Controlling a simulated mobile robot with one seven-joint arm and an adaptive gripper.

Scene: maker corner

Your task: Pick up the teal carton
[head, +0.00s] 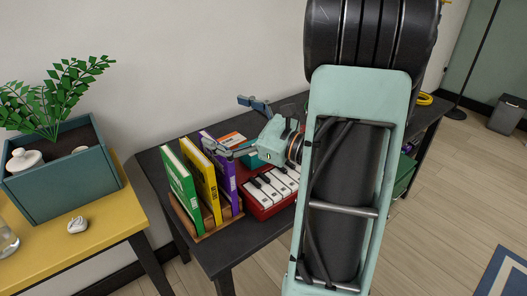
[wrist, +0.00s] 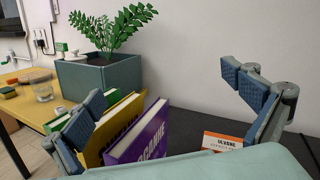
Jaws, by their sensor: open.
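My gripper (head: 233,126) is open above the table, over the area behind the books and the toy keyboard. In the wrist view its two blue-padded fingers are spread wide (wrist: 168,105), with nothing held between them. A white and orange box (wrist: 223,141), lettered ULVANE, lies low between the fingers, near the right one. It shows partly behind the gripper in the head view (head: 232,138).
Green, yellow (head: 202,180) and purple books stand upright in a wooden rack (head: 187,221). A red toy keyboard (head: 262,204) sits right of them. A wall stands behind.

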